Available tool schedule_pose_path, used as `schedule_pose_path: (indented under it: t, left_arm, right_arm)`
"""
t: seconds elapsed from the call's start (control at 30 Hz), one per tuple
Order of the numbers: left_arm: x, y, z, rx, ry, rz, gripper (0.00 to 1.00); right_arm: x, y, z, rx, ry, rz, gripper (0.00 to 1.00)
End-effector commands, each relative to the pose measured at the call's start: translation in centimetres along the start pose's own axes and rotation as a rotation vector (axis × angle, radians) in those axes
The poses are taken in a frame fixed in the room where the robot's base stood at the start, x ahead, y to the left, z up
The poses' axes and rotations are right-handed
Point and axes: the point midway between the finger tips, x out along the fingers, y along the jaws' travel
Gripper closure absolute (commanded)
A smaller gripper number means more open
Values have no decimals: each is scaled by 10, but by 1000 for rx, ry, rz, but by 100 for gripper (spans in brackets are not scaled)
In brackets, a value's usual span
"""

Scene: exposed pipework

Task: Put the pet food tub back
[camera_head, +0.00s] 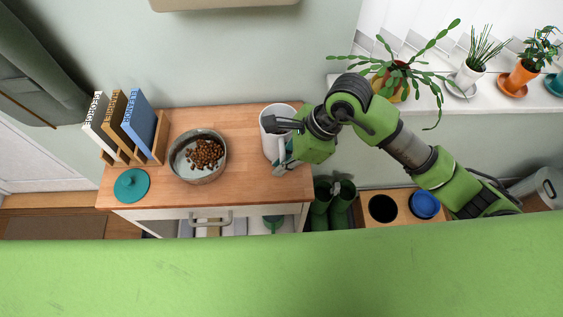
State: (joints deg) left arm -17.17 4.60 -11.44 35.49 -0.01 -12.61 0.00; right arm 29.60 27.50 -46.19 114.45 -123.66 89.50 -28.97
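A white, open-topped cylindrical container (268,146), which appears to be the pet food tub, is at the right end of the wooden top. My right gripper (280,142) is at its right side. One dark finger crosses in front of the tub's mouth and the other is low by its near right side. Whether the fingers press on it, and whether its base touches the wood, I cannot tell. A round teal lid (131,186) with a knob lies at the front left. A grey bowl (178,163) holds brown kibble. My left gripper is not in view.
The wooden top (240,146) is clear between bowl and tub. Books (139,117) in a wooden rack stand at the back left. Potted plants, including a trailing cactus (397,72), line the sill at right. Green boots (331,205) and a blue-lidded bin (425,204) are below.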

Motion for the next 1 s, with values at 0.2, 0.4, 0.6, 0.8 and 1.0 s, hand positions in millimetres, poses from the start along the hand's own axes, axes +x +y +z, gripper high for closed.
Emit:
schedule_pose_path:
  t: [0.2, 0.4, 0.6, 0.8, 1.0]
  left_arm:
    - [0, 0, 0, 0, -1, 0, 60]
    - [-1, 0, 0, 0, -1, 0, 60]
    - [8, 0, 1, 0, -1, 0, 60]
    - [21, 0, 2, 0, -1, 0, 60]
    - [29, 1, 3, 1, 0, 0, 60]
  right_arm:
    - [0, 0, 0, 0, 0, 0, 75]
    - [-1, 0, 0, 0, 0, 0, 75]
    - [-21, -2, -1, -3, 0, -7, 75]
    - [-64, -2, -1, -2, 1, -8, 75]
    - [-101, -1, -1, -2, 1, -6, 75]
